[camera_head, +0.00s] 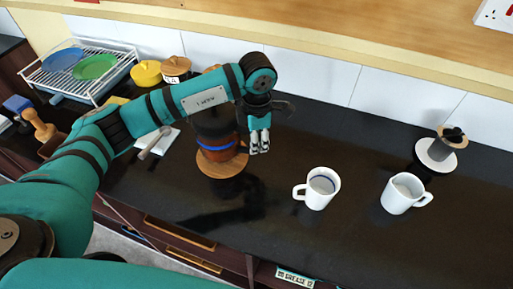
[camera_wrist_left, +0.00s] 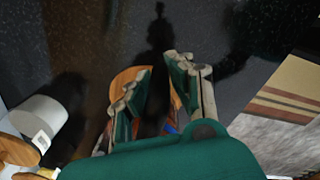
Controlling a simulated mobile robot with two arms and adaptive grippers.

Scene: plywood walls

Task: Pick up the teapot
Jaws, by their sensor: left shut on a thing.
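The teapot (camera_head: 216,142), brown with a blue band and a dark top, stands upright in the head view on or just above a round wooden board (camera_head: 224,166). My left arm hides much of its upper part. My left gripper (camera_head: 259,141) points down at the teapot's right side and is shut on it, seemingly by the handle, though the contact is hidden. In the left wrist view my left gripper's fingers (camera_wrist_left: 152,85) stand over the edge of the wooden board (camera_wrist_left: 122,80), and a bit of the blue band (camera_wrist_left: 170,128) shows. My right gripper is not in view.
Two white mugs (camera_head: 320,188) (camera_head: 403,193) stand to the right on the black counter (camera_head: 330,245). A dish rack (camera_head: 82,72) with plates and yellow and brown pots (camera_head: 147,72) (camera_head: 177,67) are at back left.

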